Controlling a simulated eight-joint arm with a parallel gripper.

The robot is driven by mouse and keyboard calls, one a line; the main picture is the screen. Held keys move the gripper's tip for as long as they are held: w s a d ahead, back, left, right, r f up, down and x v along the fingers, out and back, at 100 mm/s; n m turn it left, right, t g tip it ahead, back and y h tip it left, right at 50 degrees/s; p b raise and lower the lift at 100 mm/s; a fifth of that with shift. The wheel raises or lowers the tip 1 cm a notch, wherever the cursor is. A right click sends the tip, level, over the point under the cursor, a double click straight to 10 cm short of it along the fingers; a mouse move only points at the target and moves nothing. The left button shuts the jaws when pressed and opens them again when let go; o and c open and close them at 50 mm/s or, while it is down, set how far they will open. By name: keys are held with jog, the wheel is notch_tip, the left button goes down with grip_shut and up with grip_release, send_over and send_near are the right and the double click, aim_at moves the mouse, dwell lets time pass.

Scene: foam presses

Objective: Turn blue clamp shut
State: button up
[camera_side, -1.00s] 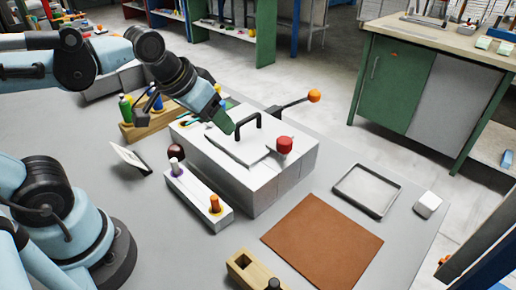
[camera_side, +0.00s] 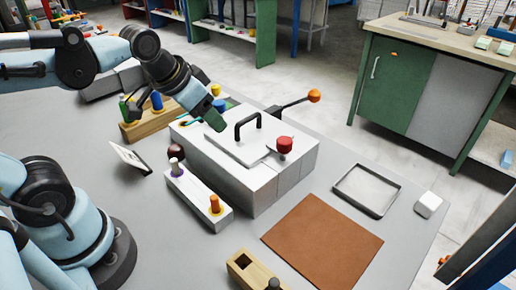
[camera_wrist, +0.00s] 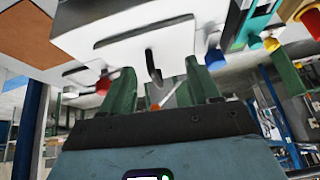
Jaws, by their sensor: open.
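The white foam press (camera_side: 262,185) has a lid with a black handle (camera_side: 247,122). A red knob (camera_side: 285,145) is at its right corner. A blue knob, apparently the blue clamp (camera_side: 219,105), shows partly behind my gripper at the far left side of the lid. In the wrist view the blue clamp (camera_wrist: 214,62) is just right of the right finger. My gripper (camera_side: 214,119) is above the left part of the lid, open and empty. In the wrist view my gripper (camera_wrist: 160,70) has the black handle between its spread green fingers. I cannot tell how far the clamp is turned.
A lever with an orange ball (camera_side: 314,96) sticks out behind the press. A wooden rack (camera_side: 150,126) with coloured cylinders stands left. A white block with pegs (camera_side: 197,199) is in front. A brown mat (camera_side: 322,242) and grey tray (camera_side: 367,190) lie right.

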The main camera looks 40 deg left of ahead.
jog(key=w+a+r+m+g, duration=0.3)
jog(key=w+a+r, duration=0.1)
jog(key=w+r, duration=0.2)
jog(key=m+g, duration=0.3)
send_near(218, 102)
notch_tip(218, 102, down, 9)
jog(key=shift+w+a+f, duration=0.1)
jog(key=shift+w+f, duration=0.05)
jog(key=shift+w, duration=0.05)
dwell(0.4)
jog(key=c, duration=1)
jog(key=shift+c, duration=0.2)
